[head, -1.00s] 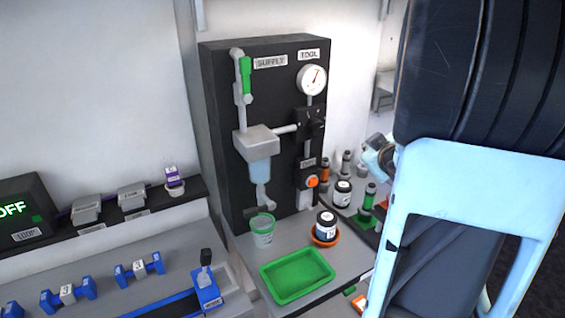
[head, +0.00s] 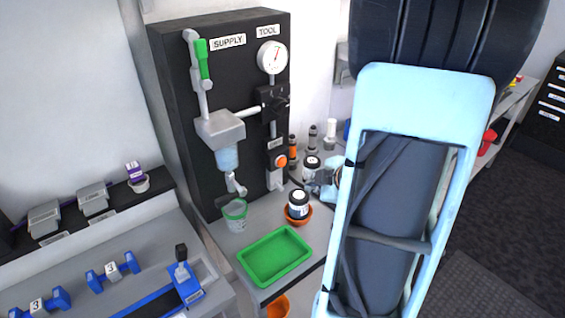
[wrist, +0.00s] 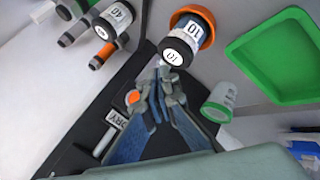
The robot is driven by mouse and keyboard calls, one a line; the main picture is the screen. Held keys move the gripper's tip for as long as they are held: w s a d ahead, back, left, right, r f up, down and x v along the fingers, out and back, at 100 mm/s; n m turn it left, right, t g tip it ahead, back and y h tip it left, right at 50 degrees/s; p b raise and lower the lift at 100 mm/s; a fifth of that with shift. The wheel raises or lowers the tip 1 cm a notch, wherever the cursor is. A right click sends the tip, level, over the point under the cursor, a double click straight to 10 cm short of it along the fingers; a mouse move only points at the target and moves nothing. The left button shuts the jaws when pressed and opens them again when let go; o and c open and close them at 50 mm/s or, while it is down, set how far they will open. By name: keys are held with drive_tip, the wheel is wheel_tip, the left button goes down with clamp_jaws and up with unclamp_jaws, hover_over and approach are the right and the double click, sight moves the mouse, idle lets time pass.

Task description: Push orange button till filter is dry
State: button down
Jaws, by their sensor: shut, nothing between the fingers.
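The orange button (head: 281,161) sits low on the right side of the black panel (head: 180,120). In the wrist view the orange button (wrist: 132,97) shows left of my fingers, near a label reading DRY (wrist: 112,137). The filter bowl (head: 228,157) holds pale blue liquid under a grey block on the panel. My gripper (head: 311,178) is to the right of and slightly below the button in the head view, apart from it as far as I can tell. In the wrist view my gripper (wrist: 163,72) has its fingers together and empty.
A black-capped jar (head: 298,205) stands in an orange dish below my gripper. Another jar (head: 312,164) and several bottles stand behind it. A gauge (head: 271,57) is above the button.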

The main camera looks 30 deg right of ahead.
drive_tip(key=shift+w, duration=0.1)
drive_tip(key=w+a, duration=0.1)
drive_tip(key=w, duration=0.7)
drive_tip(key=shift+w, duration=0.3)
drive_tip(key=shift+w+a, duration=0.1)
idle(1.1)
drive_tip(key=shift+w, duration=0.3)
drive_tip(key=shift+w+a, duration=0.15)
drive_tip(key=shift+w, duration=0.35)
idle(0.7)
drive_tip(key=shift+s, duration=0.9)
drive_tip(key=shift+s+d+p, duration=0.15)
drive_tip(key=shift+s+d, duration=0.1)
drive_tip(key=shift+s, duration=1)
drive_tip(key=shift+s+d+p, duration=0.15)
drive_tip(key=shift+s+d, duration=0.1)
drive_tip(key=shift+s, duration=1)
